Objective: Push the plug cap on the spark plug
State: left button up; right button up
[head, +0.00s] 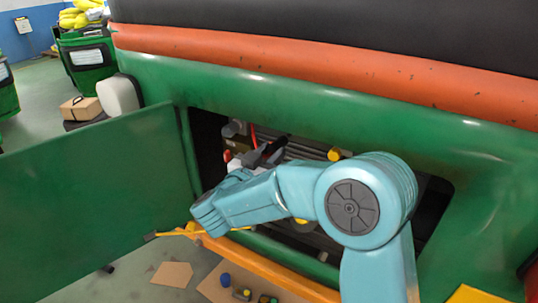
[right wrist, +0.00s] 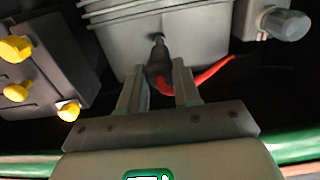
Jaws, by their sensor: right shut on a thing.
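The plug cap (right wrist: 157,58) is a dark boot with a red lead curving off to its right in the right wrist view. My right gripper (right wrist: 159,72) is shut on the cap, one finger on each side. The spark plug (right wrist: 158,38) sticks out of the grey finned engine block just beyond the cap. The cap lines up with the plug and its far end meets it; I cannot tell how far it is on. In the head view my right gripper (head: 272,150) is inside the hatch, partly hidden by my arm. My left gripper is not in view.
The engine (head: 305,150) sits in an opening of the green body (head: 290,105). An open green door (head: 95,195) stands at left. An orange rail (head: 270,270) runs below. Yellow knobs (right wrist: 17,48) and a grey cylinder (right wrist: 287,24) flank the block.

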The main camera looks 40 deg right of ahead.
aim_at(271, 153)
jog(key=shift+p+x, duration=0.4)
jog(key=shift+x, duration=1.65)
dwell(1.9)
jog(key=o, duration=1)
jog(key=shift+c, duration=0.4)
jog(key=shift+a, duration=0.1)
jog(key=shift+s+a, duration=0.1)
jog(key=shift+a, duration=0.15)
jog(key=shift+v, duration=3.7)
jog(key=shift+d, duration=0.1)
